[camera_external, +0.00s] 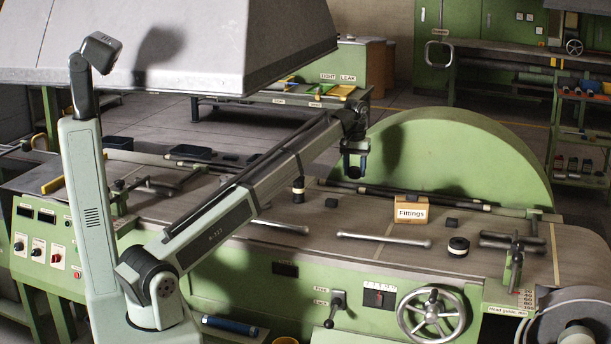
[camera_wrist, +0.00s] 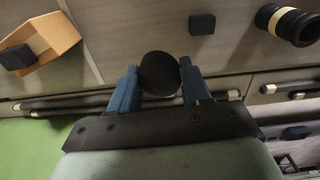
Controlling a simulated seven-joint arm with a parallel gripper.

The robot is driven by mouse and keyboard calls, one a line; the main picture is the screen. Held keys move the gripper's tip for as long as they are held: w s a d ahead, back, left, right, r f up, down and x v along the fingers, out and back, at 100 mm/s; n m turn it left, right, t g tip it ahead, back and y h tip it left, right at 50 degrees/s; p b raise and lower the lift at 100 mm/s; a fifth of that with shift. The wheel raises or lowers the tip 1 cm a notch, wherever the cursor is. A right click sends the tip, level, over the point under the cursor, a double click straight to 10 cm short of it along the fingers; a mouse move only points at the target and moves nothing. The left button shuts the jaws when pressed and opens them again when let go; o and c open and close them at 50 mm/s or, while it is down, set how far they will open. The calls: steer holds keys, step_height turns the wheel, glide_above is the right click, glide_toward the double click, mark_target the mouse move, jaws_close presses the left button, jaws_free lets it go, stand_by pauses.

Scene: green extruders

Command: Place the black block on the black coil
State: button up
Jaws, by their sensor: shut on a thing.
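My gripper (camera_external: 354,165) hangs above the back of the bench. In the wrist view my gripper (camera_wrist: 159,78) is shut on a round black thing (camera_wrist: 160,70) between its blue fingers. A small black block (camera_external: 331,203) lies on the bench to the front left of the gripper; it also shows in the wrist view (camera_wrist: 201,24). Another black block (camera_external: 451,222) lies right of the Fittings box. A black coil with a pale band (camera_external: 458,246) lies at the front right. A similar black coil-like thing (camera_external: 298,190) stands to the left, seen at the wrist view's upper right (camera_wrist: 288,22).
The Fittings box (camera_external: 410,211) stands right of the gripper. A metal bar (camera_external: 384,239) lies in front of it. Long dark rods (camera_external: 405,194) run along the back edge by a large green disc (camera_external: 460,155). Bare bench lies around the near block.

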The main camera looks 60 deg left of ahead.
steer(key=w+d+m, duration=0.1)
steer(key=w+d, duration=0.2)
steer(key=d, duration=0.6)
steer(key=w+d+m, duration=0.2)
steer(key=w+d, duration=0.1)
steer(key=d, duration=0.7)
step_height(320, 180, up, 2)
steer(key=r+m, duration=0.1)
steer(key=m, duration=0.5)
glide_above(459, 241)
steer(key=shift+f, duration=4.75)
steer(key=shift+f, duration=0.1)
steer(key=o, duration=1.1)
steer(key=shift+w, duration=0.1)
